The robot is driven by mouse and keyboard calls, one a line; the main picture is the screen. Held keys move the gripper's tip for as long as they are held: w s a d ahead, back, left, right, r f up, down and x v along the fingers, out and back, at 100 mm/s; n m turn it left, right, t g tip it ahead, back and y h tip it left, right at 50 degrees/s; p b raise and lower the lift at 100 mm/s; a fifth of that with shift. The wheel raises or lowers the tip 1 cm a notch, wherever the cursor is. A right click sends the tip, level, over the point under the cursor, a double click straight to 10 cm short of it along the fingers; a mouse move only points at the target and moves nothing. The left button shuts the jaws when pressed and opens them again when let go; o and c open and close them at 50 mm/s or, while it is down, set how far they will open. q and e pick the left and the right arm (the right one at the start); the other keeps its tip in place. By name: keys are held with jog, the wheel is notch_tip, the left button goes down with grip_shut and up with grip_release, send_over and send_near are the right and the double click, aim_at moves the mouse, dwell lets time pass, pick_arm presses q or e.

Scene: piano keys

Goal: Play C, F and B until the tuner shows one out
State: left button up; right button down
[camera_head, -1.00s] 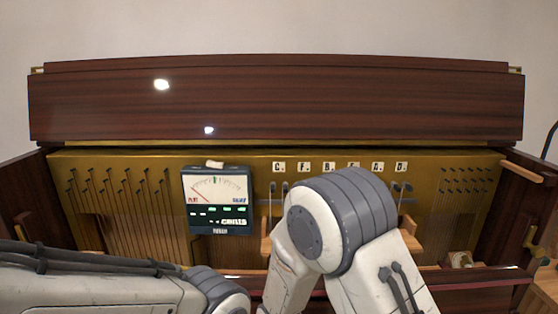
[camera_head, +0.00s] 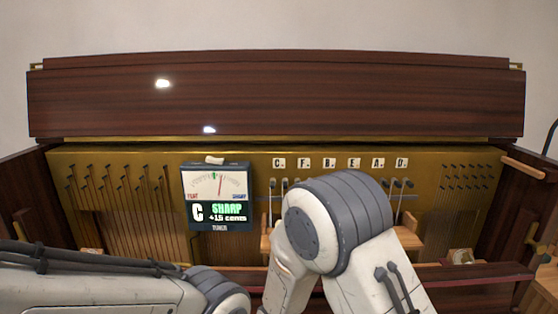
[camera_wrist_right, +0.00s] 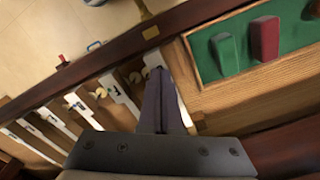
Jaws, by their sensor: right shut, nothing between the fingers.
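The tuner (camera_head: 217,197) stands at the left of the brass plate in the head view. Its screen reads C, SHARP, +15 cents, and its needle leans right of centre toward SHARP. Lettered tags C (camera_head: 279,163), F (camera_head: 303,163) and B (camera_head: 329,163) sit in a row with E, A and D. My right gripper (camera_wrist_right: 165,108) is shut and empty in the right wrist view, its fingertips over the white key (camera_wrist_right: 155,62) at the right end of the row. Whether they touch it is unclear. My right arm hides most keys in the head view. My left gripper is out of sight.
A green-lined wooden tray (camera_wrist_right: 200,98) holds a green block (camera_wrist_right: 226,54) and a red block (camera_wrist_right: 265,38) beside the keys. Dark wooden rails border the keys. A wooden lid (camera_head: 275,98) spans the top of the piano.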

notch_tip(320, 180, up, 10)
jog(key=p, duration=0.8)
jog(key=shift+f, duration=0.15)
dwell(2.8)
jog(key=s+d+r+n, duration=0.2)
jog(key=s+r+n, duration=0.4)
jog(key=r, duration=0.4)
jog(key=s+d+r+n+y, duration=0.1)
jog(key=s+d+r+n, duration=0.1)
jog(key=s+r+n, duration=0.5)
notch_tip(320, 180, up, 3)
jog(key=shift+s+d, duration=0.4)
jog(key=shift+s, duration=0.5)
